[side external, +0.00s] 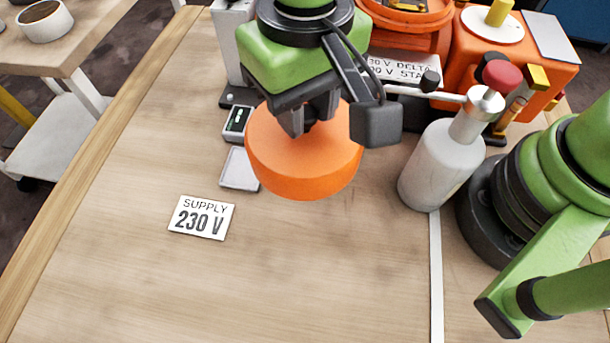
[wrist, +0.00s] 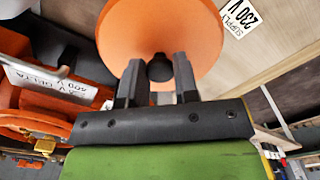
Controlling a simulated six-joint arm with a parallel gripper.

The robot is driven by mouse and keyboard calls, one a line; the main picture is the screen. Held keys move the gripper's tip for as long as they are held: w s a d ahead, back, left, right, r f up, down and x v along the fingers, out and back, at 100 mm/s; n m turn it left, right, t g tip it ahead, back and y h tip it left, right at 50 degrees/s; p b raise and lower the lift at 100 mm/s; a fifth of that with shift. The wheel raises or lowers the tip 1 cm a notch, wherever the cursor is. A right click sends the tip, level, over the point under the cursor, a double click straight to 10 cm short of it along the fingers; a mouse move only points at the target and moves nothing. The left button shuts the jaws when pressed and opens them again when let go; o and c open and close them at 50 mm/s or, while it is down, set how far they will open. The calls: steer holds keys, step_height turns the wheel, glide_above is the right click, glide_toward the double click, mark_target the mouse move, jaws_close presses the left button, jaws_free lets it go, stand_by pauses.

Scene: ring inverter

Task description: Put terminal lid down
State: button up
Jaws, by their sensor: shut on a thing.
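The terminal lid (side external: 305,178) is a round orange disc held above the wooden bench, roughly level in the side view. My gripper (side external: 310,117) is above it, its fingers closed on the lid's middle. In the wrist view the lid (wrist: 160,25) fills the top centre, and its dark knob (wrist: 160,68) sits between the two fingers of my gripper (wrist: 158,72). Whether the lid touches anything beneath is hidden.
An orange motor housing (side external: 463,55) with a DELTA/STAR label (side external: 398,67) stands behind. The front bench is clear.

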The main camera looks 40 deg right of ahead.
step_height(320, 180, down, 10)
stand_by(0.4)
steer(key=o, duration=1)
steer(key=shift+f, duration=0.15)
steer(key=shift+c, duration=0.2)
step_height(320, 180, up, 12)
steer(key=shift+f, duration=0.2)
steer(key=shift+r, duration=0.4)
